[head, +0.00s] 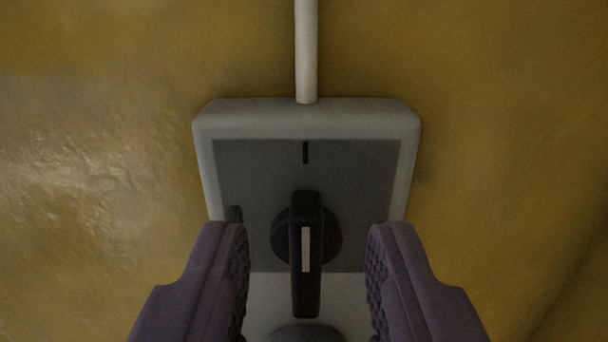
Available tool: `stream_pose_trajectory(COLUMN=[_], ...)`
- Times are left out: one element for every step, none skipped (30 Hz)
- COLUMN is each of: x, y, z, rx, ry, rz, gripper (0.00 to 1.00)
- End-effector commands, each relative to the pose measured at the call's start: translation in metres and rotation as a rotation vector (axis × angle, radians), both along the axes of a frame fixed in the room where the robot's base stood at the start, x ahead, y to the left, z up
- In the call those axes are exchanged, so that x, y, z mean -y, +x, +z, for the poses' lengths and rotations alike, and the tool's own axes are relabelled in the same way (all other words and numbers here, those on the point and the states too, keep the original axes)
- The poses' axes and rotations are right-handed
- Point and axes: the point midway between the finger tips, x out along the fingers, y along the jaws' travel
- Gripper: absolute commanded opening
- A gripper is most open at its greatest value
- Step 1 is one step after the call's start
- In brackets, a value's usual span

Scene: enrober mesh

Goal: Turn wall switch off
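The wall switch (260,122) is a pale grey box on a yellow wall, with a darker grey face plate (255,175). A black rotary knob (306,205) with a long bar handle and a white stripe sits in its middle. The bar stands upright in the picture, in line with a short black mark (305,152) above it. My gripper (307,245) is open, with one purple ridged finger on each side of the knob. Both fingers look clear of the bar. They hide the lower sides of the box.
A white conduit (306,50) runs up from the top of the box. A dark rounded shape (306,334) shows below the knob. The glossy yellow wall (90,180) is bare on both sides.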

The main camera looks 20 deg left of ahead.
Motion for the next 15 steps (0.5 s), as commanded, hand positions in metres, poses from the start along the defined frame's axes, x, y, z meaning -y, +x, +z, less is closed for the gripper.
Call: stream_pose_trajectory(x=[-0.003, -0.004, -0.005, -0.006, -0.007, -0.007, -0.007, -0.008, -0.007, -0.007, -0.007, -0.007, -0.007, -0.007, -0.007], y=[0.007, 0.01, 0.014, 0.016, 0.017, 0.019, 0.019, 0.02, 0.02, 0.02, 0.02, 0.02, 0.02, 0.02, 0.02], z=[0.002, 0.002, 0.002, 0.001, 0.001, 0.001, 0.001, 0.001, 0.001, 0.001, 0.001, 0.001, 0.001, 0.001, 0.001], rx=[0.001, 0.001, 0.001, 0.001, 0.001, 0.001, 0.002, 0.002, 0.002, 0.002, 0.002, 0.002, 0.002, 0.002, 0.002], ry=[0.0, 0.0, -0.001, -0.001, -0.001, -0.001, -0.002, -0.002, -0.002, -0.002, -0.002, -0.002, -0.002, -0.002, -0.002], rz=[0.002, 0.001, 0.0, 0.0, 0.0, 0.0, 0.0, 0.0, 0.0, 0.0, 0.0, -0.001, -0.001, -0.001, -0.001], gripper=[0.38, 0.38, 0.38, 0.38, 0.38, 0.38, 0.38, 0.38, 0.38, 0.38, 0.38, 0.38, 0.38, 0.34, 0.24])
